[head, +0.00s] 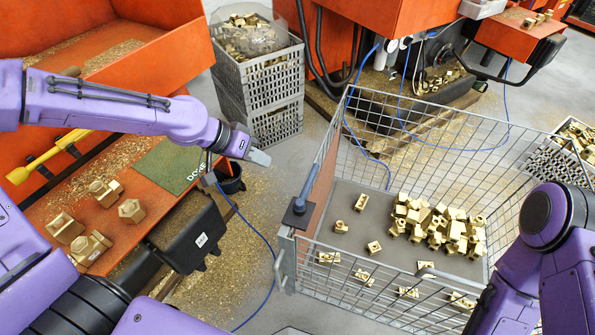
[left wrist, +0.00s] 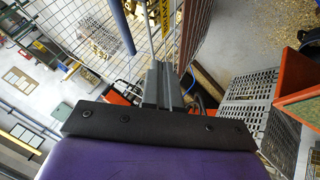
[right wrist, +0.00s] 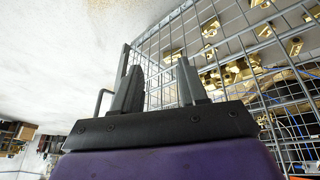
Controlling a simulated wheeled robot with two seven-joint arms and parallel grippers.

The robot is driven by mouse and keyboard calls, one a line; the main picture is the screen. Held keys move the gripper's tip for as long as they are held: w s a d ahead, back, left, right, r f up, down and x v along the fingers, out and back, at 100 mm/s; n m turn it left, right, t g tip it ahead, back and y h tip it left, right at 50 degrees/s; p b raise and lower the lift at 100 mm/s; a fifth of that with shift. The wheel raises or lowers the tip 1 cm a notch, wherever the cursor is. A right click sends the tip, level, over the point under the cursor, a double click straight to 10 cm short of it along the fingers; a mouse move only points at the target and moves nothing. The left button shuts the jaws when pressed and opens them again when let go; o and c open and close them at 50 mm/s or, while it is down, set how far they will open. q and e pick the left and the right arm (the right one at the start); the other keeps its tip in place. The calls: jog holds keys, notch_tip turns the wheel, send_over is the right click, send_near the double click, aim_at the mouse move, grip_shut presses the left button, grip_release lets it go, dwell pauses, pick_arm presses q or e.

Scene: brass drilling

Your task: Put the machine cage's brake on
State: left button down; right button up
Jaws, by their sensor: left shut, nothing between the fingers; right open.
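The machine cage (head: 440,118) is a wire-mesh cage holding brass fittings, right of the middle in the head view. A blue lever (head: 306,187) on a dark plate stands tilted at its near left corner and looks like the brake. The lever also shows at the top of the left wrist view (left wrist: 121,20). My left gripper (head: 262,158) is shut and empty, to the left of the lever and apart from it. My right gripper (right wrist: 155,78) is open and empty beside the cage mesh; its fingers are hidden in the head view.
Grey crates (head: 262,92) with fittings stand behind my left gripper. An orange bench (head: 120,235) with several brass fittings and a black bin (head: 190,235) are at left. A blue hose lies on the floor strewn with shavings between bench and cage.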

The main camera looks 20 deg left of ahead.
aim_at(308, 187)
pick_arm(q)
jog(key=w+d+f, duration=0.3)
jog(key=d+f, duration=0.2)
jog(key=d, duration=0.3)
jog(key=shift+f+b, duration=0.35)
jog(key=shift+d, duration=0.1)
